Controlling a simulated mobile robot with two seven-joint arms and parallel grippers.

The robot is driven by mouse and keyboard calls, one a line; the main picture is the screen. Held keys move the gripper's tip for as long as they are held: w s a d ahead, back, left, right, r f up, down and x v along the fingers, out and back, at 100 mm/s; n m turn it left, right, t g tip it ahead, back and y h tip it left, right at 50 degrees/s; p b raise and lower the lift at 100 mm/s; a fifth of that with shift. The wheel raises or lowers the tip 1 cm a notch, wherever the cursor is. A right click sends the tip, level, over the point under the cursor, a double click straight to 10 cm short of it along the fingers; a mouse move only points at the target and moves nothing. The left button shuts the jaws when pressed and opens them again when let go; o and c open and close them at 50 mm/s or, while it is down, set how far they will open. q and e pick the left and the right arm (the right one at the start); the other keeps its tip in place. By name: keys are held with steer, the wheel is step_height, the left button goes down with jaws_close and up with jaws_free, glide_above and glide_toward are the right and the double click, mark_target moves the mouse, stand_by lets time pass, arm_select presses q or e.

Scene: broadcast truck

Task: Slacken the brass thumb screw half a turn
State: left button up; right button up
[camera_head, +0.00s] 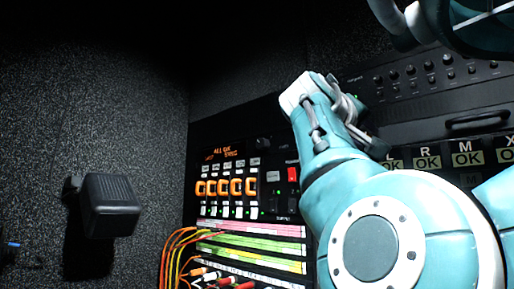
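I cannot make out a brass thumb screw anywhere in the head view. A large teal and white arm of mine (345,180) fills the middle and right, in front of the equipment rack. It ends at the top in a white part with grey rods beside it, and I see no gripper fingers there. More teal and white parts of mine show at the top right corner. No arm comes in from the left. My arm hides much of the rack's middle and lower right.
A rack panel with orange-lit switches (226,188) and a red switch (292,174) stands behind. Orange and yellow cables (172,255) hang below it. A knob panel (425,72) and "OK" labels (428,161) are at right. A black box (109,206) juts from the left wall.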

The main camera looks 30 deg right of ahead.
jaws_close()
steer(key=n, duration=0.3)
stand_by(0.5)
steer(key=shift+o, duration=1.7)
jaws_free()
steer(key=shift+b, duration=0.3)
